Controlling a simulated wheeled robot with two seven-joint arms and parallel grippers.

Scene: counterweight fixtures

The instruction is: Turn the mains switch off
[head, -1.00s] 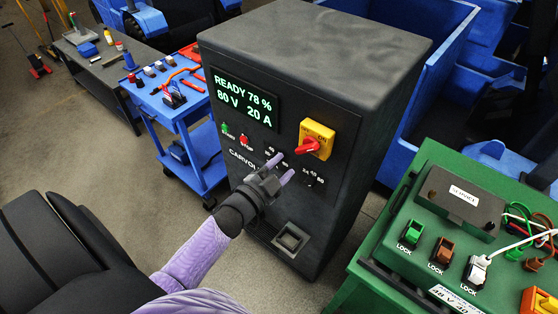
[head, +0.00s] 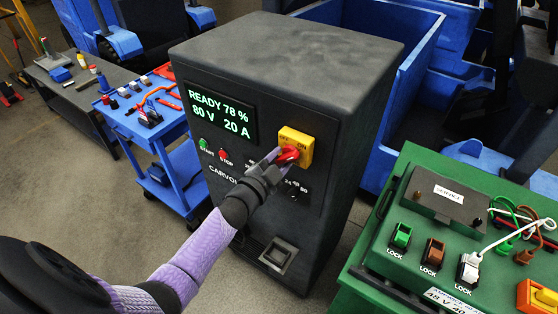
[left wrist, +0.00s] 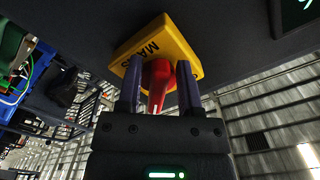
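The mains switch is a yellow plate (head: 297,141) with a red handle (head: 288,155) on the front of the dark charger cabinet (head: 330,195). OFF and ON are marked on the plate in the head view. My left gripper (head: 276,160) is at the handle and partly covers it. In the left wrist view the two fingers of my left gripper (left wrist: 158,88) stand on either side of the red handle (left wrist: 157,80), with small gaps showing. The yellow plate there reads MAINS (left wrist: 150,48). The handle's exact setting is hard to tell. My right gripper is not in view.
The cabinet's display (head: 222,114) reads READY 78 %, 80 V, 20 A. Green START (head: 204,144) and red STOP (head: 224,155) buttons sit below it. A green bench (head: 400,275) stands at right, a blue cart (head: 150,125) at left, and blue bins (head: 440,50) behind.

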